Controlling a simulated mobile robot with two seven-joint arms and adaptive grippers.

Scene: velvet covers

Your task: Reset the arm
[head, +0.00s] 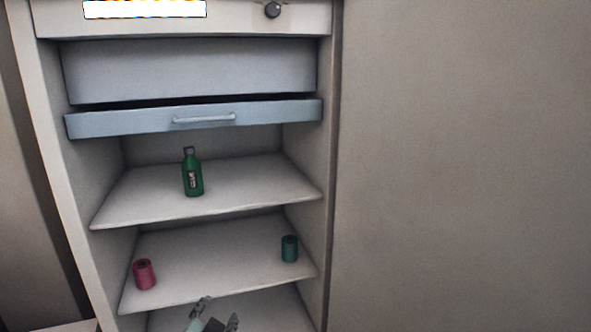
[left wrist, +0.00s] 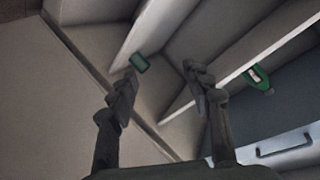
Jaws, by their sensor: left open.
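My left gripper (head: 217,312) shows at the bottom edge of the head view, low in front of the cabinet's lowest visible shelf. In the left wrist view its two dark fingers (left wrist: 160,85) are spread apart with nothing between them. The wrist view is tilted and looks up at the shelves. My right gripper is in neither view.
A cabinet holds a green glue bottle (head: 192,174) on its upper shelf (head: 255,180). A blue-grey drawer (head: 270,112) sits above. A plain wall (head: 460,160) is at right.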

